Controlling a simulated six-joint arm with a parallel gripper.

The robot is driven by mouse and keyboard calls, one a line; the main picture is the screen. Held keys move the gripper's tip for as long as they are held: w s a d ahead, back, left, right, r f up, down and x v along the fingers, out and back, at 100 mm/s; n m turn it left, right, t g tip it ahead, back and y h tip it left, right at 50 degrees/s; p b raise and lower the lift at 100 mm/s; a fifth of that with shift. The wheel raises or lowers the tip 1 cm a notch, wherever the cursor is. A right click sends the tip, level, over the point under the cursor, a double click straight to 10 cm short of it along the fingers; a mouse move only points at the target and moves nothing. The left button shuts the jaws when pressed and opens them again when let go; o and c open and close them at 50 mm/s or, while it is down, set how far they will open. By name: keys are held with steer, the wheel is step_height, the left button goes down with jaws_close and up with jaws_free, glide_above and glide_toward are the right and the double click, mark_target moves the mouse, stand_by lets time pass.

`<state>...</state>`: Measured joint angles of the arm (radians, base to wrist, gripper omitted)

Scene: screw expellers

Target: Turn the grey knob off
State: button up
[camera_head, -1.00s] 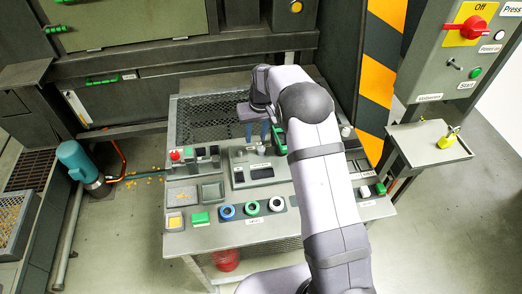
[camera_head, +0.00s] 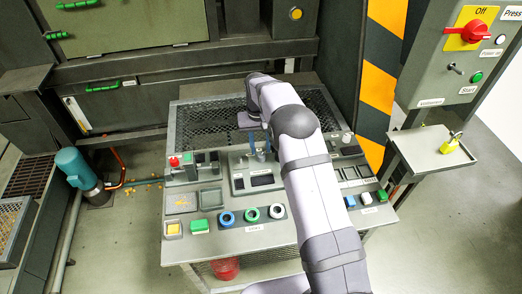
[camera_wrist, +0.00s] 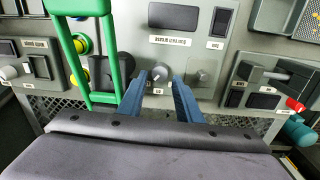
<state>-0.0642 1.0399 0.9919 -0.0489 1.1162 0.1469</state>
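A small grey knob (camera_wrist: 158,73) sits on the panel face in the wrist view, between the tips of my blue fingers. In the head view my gripper (camera_head: 260,150) points down at the middle of the console (camera_head: 230,240), and the knob between the fingers is hard to make out.
A red switch (camera_head: 475,31) labelled Off is on a cabinet at right. Several coloured buttons line the console's front, including a green one (camera_head: 199,226).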

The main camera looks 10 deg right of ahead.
mark_target(261, 154)
steer(key=shift+d+f+p, duration=0.1)
steer(key=shift+f+p, duration=0.2)
steer(key=shift+f, duration=1.3)
steer(key=c, duration=0.8)
steer(key=shift+o, duration=0.2)
steer(key=n+b, duration=0.1)
steer(key=n, duration=0.2)
steer(key=shift+n, duration=2.1)
